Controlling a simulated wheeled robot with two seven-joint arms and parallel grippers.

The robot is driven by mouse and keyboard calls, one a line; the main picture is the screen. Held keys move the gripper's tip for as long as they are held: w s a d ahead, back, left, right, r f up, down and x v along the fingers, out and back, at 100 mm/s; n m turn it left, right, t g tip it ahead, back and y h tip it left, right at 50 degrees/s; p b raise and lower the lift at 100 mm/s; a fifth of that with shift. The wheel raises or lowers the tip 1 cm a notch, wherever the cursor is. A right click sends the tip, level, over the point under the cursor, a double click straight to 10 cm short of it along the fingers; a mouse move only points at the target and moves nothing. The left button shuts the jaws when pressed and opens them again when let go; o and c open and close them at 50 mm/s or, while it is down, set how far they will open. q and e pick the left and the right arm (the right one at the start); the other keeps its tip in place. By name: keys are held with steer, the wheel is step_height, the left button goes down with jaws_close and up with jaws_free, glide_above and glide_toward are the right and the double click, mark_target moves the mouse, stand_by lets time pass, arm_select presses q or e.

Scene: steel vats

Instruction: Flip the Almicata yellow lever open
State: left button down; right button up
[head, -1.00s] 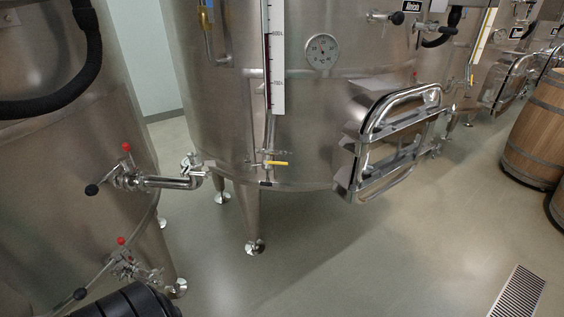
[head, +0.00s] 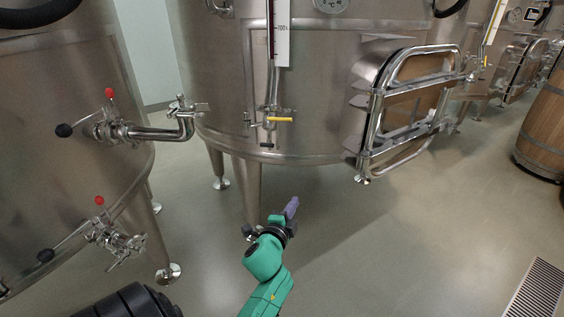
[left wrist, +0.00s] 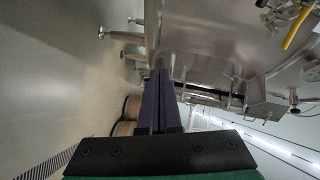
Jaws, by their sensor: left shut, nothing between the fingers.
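The yellow lever (head: 281,119) is on a small valve below the level gauge of the middle steel vat (head: 330,135). It points sideways to the right, roughly level. It also shows at the upper right of the left wrist view (left wrist: 296,30). No readable Almicata label shows now. My left gripper (head: 291,207), with purple fingers, is below the lever and apart from it, with floor behind it. In the left wrist view its fingers (left wrist: 158,98) are together with nothing between them. My right gripper is not in view.
A manway door (head: 408,105) with a tubular frame sticks out right of the lever. A left vat (head: 60,160) carries pipe valves with red knobs (head: 109,92). A wooden barrel (head: 543,130) stands far right, near a floor drain (head: 535,288). The floor between is clear.

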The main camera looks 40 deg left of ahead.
arm_select(q)
steer(key=s+a+r+m+t+y+b, duration=0.1)
steer(key=s+r+y, duration=0.1)
steer(key=r, duration=0.5)
steer(key=s+a+r+m+t+y+b, duration=0.1)
steer(key=s+a+r+t+y, duration=0.1)
steer(key=r, duration=0.6)
steer(key=shift+s+a+r+y, duration=0.2)
steer(key=shift+s+y, duration=0.3)
steer(key=shift+s, duration=0.4)
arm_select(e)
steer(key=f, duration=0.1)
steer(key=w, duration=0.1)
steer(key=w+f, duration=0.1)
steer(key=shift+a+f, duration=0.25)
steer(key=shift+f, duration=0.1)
arm_select(q)
steer(key=p, duration=0.2)
glide_toward(281, 119)
steer(key=d+x, duration=0.1)
steer(key=x, duration=0.6)
steer(key=shift+w+a+f, duration=0.1)
steer(key=shift+a+f, duration=0.05)
steer(key=shift+f, duration=0.1)
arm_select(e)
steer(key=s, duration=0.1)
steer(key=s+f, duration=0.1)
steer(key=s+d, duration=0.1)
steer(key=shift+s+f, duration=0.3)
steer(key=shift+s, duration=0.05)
